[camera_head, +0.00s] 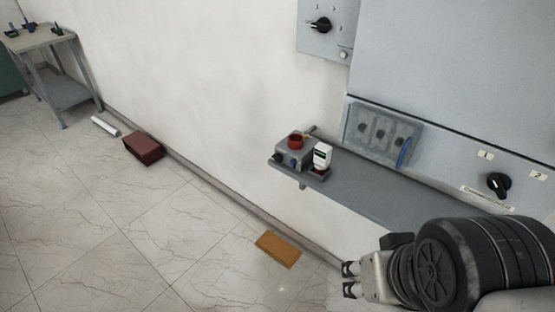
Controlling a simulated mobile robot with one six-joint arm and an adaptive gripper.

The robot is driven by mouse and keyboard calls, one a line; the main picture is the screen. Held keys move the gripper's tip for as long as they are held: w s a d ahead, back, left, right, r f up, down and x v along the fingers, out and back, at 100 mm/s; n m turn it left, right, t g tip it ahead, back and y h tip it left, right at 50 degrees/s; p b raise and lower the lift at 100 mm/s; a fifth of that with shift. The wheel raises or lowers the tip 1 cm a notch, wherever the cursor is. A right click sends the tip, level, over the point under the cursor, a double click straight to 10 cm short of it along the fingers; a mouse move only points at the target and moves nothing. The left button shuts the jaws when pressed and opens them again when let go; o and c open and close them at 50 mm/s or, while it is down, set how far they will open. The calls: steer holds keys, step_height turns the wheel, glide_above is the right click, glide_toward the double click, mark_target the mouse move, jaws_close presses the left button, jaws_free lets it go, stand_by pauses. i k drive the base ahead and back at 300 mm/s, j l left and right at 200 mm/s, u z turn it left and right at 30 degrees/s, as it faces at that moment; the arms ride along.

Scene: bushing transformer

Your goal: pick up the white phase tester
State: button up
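A small white upright device (322,155) with a dark greenish patch on its face stands on the grey wall shelf (375,195), near the shelf's left end. It looks like the white phase tester, but it is too small to read. My gripper (347,279) is at the lower right, below the shelf in the picture and pointing left. Its two dark fingertips are apart with nothing visible between them. It does not touch the white device.
A grey box (292,156) with a red round part (296,141) sits left of the device. Wall panels with knobs (498,185) rise behind the shelf. An orange-brown slab (278,249), a dark red box (143,146) and a white cylinder (105,126) lie on the floor.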

mark_target(323, 151)
steer(key=i+z, duration=0.25)
steer(key=z, duration=0.15)
steer(key=i+j+z, duration=0.15)
steer(key=z, duration=0.2)
steer(key=i+j+z, duration=0.25)
steer(key=z, duration=0.15)
steer(key=i, duration=0.05)
